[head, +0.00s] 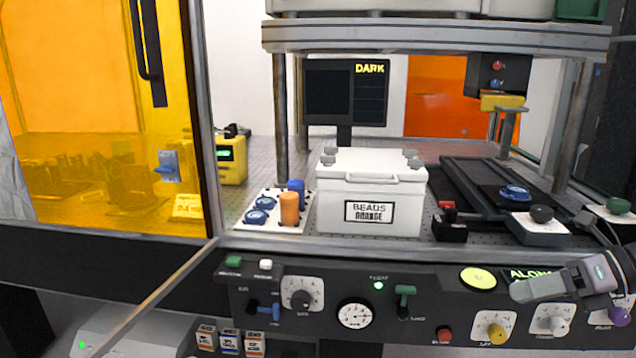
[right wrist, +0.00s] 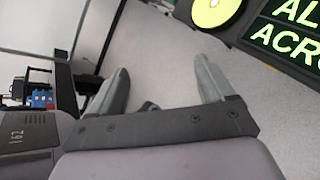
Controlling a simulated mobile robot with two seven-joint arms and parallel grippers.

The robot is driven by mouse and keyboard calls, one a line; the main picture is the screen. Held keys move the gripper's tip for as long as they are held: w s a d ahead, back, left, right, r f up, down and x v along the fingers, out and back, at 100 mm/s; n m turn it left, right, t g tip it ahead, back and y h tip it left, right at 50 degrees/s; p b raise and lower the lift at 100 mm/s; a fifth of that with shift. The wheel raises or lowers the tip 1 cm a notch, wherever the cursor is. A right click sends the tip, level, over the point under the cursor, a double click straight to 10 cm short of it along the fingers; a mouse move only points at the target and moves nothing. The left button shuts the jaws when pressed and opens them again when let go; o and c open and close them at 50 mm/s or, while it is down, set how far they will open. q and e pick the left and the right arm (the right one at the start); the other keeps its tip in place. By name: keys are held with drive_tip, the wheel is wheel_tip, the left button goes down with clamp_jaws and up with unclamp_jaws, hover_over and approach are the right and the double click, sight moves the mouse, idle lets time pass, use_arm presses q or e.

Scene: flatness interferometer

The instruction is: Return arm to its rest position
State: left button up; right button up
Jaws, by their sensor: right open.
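My right gripper (head: 540,285) is at the right of the head view, in front of the control panel (head: 240,300). Its grey fingers point left and partly cover the lit sign (head: 528,273). In the right wrist view the two fingers of my right gripper (right wrist: 160,90) stand wide apart with nothing between them. Pale floor shows behind them. The sign also shows at the top right of the wrist view (right wrist: 290,35), beside a round yellow-green disc (right wrist: 212,12). My left gripper is not in view.
A white box (head: 370,215) labelled BEADS stands on the perforated bench. Orange and blue cylinders stand on a white plate (head: 265,222) to its left. A dark rail (head: 490,185) lies to its right. Panel knobs and levers, including a yellow knob (head: 495,332), lie near my right gripper.

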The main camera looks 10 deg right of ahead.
drive_tip(key=s+a+f+m+t+h+p, duration=0.1)
drive_tip(key=s+a+f+m+t+h, duration=0.2)
drive_tip(key=f+m, duration=0.7)
drive_tip(key=s+a+f+m+t+h+p, duration=0.15)
drive_tip(key=f+m+t, duration=0.35)
drive_tip(key=f+m, duration=0.5)
drive_tip(key=s+a+f+m+g+h, duration=0.1)
drive_tip(key=s+a+f+m, duration=0.1)
drive_tip(key=a+m, duration=0.3)
drive_tip(key=s+a+f+m+g+h+p, duration=0.1)
drive_tip(key=s+a+f+m, duration=0.2)
drive_tip(key=a+m, duration=0.3)
drive_tip(key=s+a+f+m+g+h+p, duration=0.1)
drive_tip(key=s+a+f+m+g, duration=0.1)
drive_tip(key=s+a+m, duration=0.3)
drive_tip(key=shift+a+f+m, duration=0.25)
drive_tip(key=shift+m, duration=0.25)
drive_tip(key=shift+h, duration=0.25)
